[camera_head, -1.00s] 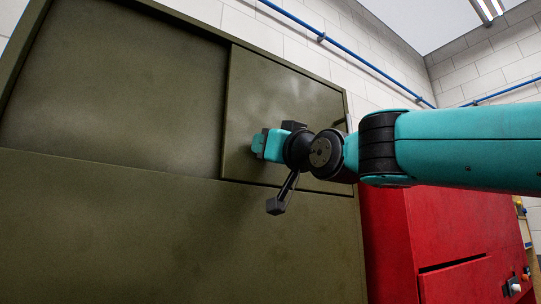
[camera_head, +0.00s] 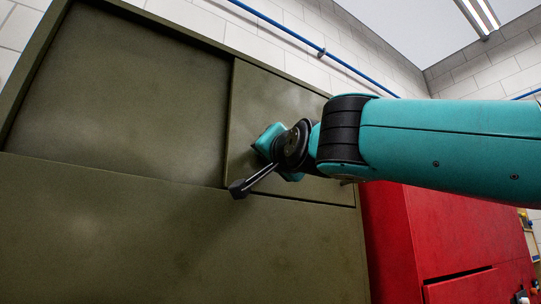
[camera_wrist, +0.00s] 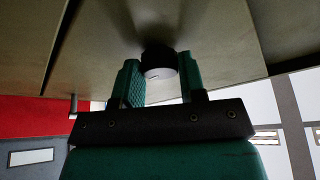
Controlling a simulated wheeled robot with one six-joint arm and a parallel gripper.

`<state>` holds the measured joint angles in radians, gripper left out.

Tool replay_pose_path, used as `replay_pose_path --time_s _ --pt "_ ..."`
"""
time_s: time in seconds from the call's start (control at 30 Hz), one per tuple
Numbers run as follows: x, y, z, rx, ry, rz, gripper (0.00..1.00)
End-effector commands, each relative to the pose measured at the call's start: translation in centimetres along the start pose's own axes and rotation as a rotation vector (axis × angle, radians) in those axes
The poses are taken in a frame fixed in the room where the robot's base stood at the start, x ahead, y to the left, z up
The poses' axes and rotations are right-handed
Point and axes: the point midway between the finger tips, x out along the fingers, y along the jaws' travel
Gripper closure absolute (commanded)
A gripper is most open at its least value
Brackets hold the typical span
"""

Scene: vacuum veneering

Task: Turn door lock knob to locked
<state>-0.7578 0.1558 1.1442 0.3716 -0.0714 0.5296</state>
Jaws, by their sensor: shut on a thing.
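The door lock knob (camera_wrist: 158,62) is a short dark round knob with a pale end face, on the olive door panel (camera_wrist: 215,40) in the wrist view. A small mark shows on its face; I cannot read its setting. My gripper (camera_wrist: 161,76) has its two teal fingers on either side of the knob and is shut on it. In the head view my gripper (camera_head: 266,141) is against the small olive door panel (camera_head: 270,95), tilted with the wrist turned. The knob is hidden there behind my gripper and arm.
The large olive cabinet (camera_head: 150,225) fills the left, with a recessed panel (camera_head: 130,85) beside the door. A red cabinet (camera_head: 445,235) stands at the right, under my arm. A blue pipe (camera_head: 275,25) runs along the white brick wall.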

Motion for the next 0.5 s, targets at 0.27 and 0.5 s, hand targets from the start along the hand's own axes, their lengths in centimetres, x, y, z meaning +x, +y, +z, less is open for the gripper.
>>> replay_pose_path --time_s 0.27,0.5 --pt "0.03 0.07 0.17 0.01 -0.004 0.006 0.86" --pt "0.03 0.07 0.16 0.009 -0.004 0.006 0.49"
